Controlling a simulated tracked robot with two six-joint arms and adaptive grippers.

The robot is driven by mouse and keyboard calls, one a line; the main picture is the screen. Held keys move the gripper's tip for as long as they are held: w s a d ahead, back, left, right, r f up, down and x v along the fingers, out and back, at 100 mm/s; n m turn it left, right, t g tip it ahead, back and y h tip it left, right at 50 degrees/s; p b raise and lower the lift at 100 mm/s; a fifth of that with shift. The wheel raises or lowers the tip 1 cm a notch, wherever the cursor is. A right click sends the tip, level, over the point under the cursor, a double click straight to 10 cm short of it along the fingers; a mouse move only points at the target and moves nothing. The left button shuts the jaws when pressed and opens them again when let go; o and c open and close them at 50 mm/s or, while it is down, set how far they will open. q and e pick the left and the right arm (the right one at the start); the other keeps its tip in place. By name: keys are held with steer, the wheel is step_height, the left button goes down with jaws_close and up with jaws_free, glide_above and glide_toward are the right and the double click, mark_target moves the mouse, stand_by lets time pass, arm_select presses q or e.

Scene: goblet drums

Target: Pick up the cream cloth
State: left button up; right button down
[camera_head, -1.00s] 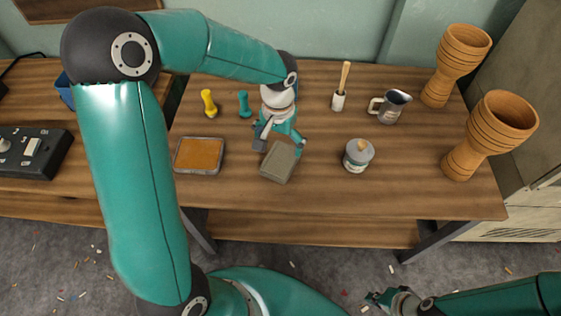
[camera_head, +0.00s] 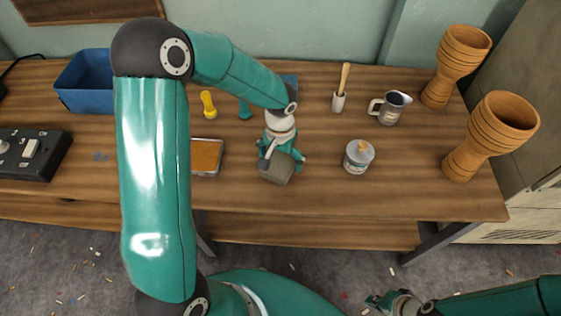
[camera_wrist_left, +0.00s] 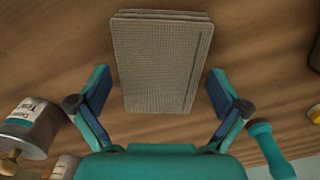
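The cream cloth, a folded greyish-beige stack (camera_head: 275,173), lies on the wooden table near its front edge. In the left wrist view the cloth (camera_wrist_left: 158,60) lies between and ahead of my spread fingers, with bare wood between it and each finger. My left gripper (camera_head: 281,158) is open and points down over the cloth's back end, hiding part of it in the head view. The wrist view shows the same gripper (camera_wrist_left: 158,85) empty. My right gripper (camera_head: 372,301) is low at the bottom of the head view, away from the table, and looks open and empty.
An orange-filled tray (camera_head: 207,156) is left of the cloth; a grey tin (camera_head: 358,157) is right. Behind stand yellow (camera_head: 208,104) and teal (camera_head: 245,110) tools, a brush holder (camera_head: 339,101) and a jug (camera_head: 390,108). Two goblet drums (camera_head: 490,135) stand far right. A blue bin (camera_head: 84,82) is left.

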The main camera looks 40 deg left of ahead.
mark_target(281, 160)
arm_select(q)
steer(key=c, duration=1)
steer(key=shift+r, duration=0.1)
step_height(281, 160, up, 20)
steer(key=p, duration=0.2)
